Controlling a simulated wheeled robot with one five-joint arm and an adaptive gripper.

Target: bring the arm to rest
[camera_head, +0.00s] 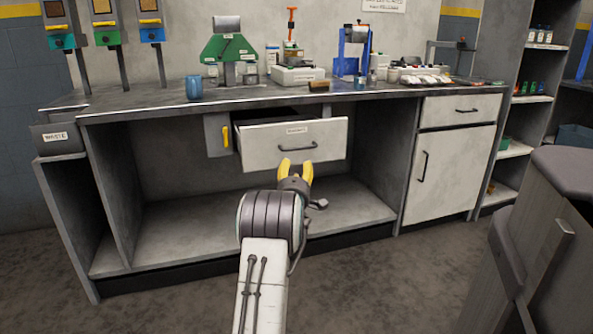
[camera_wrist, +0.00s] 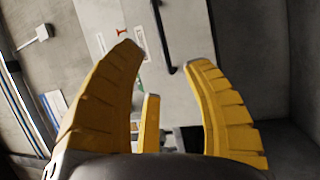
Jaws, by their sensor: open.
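My gripper (camera_head: 295,170) has yellow fingers and stands open in front of the workbench, just below the handle of a pulled-out drawer (camera_head: 262,140). In the wrist view my gripper (camera_wrist: 165,65) shows its fingers spread, with nothing between them. The drawer's black handle (camera_wrist: 163,38) shows beyond the fingertips, apart from them as far as I can tell. My arm reaches forward from the bottom middle of the head view.
The workbench (camera_head: 130,107) carries a blue mug (camera_head: 194,87), a green device (camera_head: 228,50) and several small items. Its open lower shelf (camera_head: 170,235) is empty. A closed cupboard door (camera_head: 455,172) is at right, and a dark stool-like object (camera_head: 570,170) stands near right.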

